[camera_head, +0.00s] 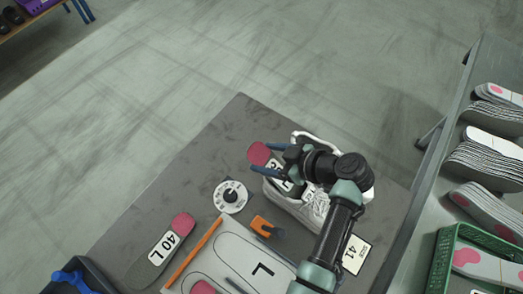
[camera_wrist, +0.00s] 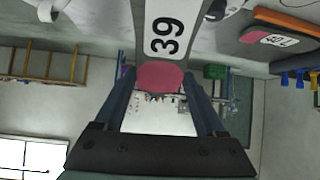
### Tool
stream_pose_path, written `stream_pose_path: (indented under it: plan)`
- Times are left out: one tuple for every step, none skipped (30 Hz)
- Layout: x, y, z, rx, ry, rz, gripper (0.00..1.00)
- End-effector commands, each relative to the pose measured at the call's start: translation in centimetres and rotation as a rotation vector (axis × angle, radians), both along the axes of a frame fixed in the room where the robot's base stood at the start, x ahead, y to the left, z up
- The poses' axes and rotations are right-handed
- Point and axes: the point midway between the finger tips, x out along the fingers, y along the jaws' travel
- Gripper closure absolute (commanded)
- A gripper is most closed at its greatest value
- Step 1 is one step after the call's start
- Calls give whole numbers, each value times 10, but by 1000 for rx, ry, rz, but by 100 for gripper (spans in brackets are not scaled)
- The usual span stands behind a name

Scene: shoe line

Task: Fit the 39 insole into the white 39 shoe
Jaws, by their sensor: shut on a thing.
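My gripper (camera_head: 262,158) is shut on the 39 insole, with its blue fingers on either side of the pink end (camera_head: 258,152). The insole's white 39 label (camera_wrist: 163,38) shows in the wrist view, with the pink end between the fingers (camera_wrist: 160,76). The white shoe (camera_head: 315,208) stands on the grey table, below and right of my gripper. The insole's labelled part lies at the shoe's opening, partly hidden by my gripper and arm. I cannot tell how far it is inside.
A 40 L insole (camera_head: 162,246) lies at the table's left. A dial (camera_head: 230,196), an orange tool (camera_head: 266,227) and a board marked L (camera_head: 235,250) lie in front. A size card (camera_head: 354,254) is beside my arm. Insole stacks (camera_head: 488,160) and a green basket (camera_head: 445,255) are at right.

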Motion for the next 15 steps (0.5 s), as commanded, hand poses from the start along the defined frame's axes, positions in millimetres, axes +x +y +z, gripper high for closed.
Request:
stream_pose_path:
  plan:
    - [-2, -3, -3, -3, 2, -1, 81]
    - [-3, -4, -4, -5, 3, -2, 81]
    - [-4, -6, -6, -8, 6, -1, 81]
    - [-5, -8, -7, -10, 7, -1, 81]
    - [-6, -9, -8, -12, 8, -1, 81]
    - [-7, -11, -9, -14, 10, -2, 81]
    - [-8, -13, -10, -15, 11, -2, 81]
    - [-9, -14, -11, -18, 13, -2, 81]
    - [-11, -16, -13, -21, 14, -2, 81]
    - [-12, -18, -14, -23, 16, -2, 81]
    - [-13, -19, -15, -25, 17, -2, 81]
    - [-14, -21, -17, -28, 19, -1, 81]
    - [-15, -23, -17, -30, 21, -1, 81]
    - [-16, -25, -17, -32, 22, -1, 81]
    - [-18, -27, -18, -35, 24, -1, 81]
